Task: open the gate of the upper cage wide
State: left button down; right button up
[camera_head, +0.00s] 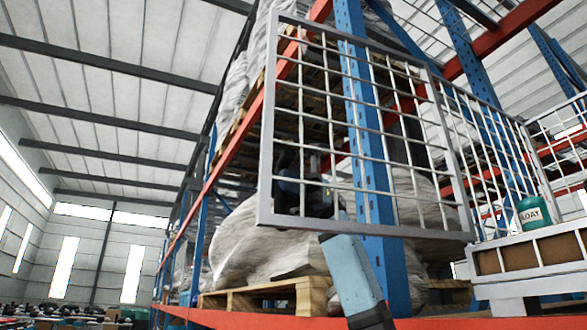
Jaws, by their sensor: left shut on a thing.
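The gate (266,150) is a grey-framed panel of white wire mesh. It fills the middle of the head view and stands swung out to the left from the upper cage (525,140), whose mesh side shows at the right. My left arm comes up from the bottom middle, passing under the gate's lower bar. My left gripper (292,165) is dark, partly hidden behind the mesh, and shut on the gate near its left side; the exact contact is hard to see. My right gripper is not in view.
Blue rack posts (360,130) and an orange beam (240,318) stand behind and below the gate. Wrapped loads sit on a wooden pallet (265,297). Open hall space lies at the left.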

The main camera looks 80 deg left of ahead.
pick_arm(q)
jog(key=shift+a, duration=0.5)
jog(key=c, duration=1)
grip_release()
jog(key=shift+d, duration=0.15)
jog(key=v, duration=1.4)
jog(key=shift+d, duration=0.1)
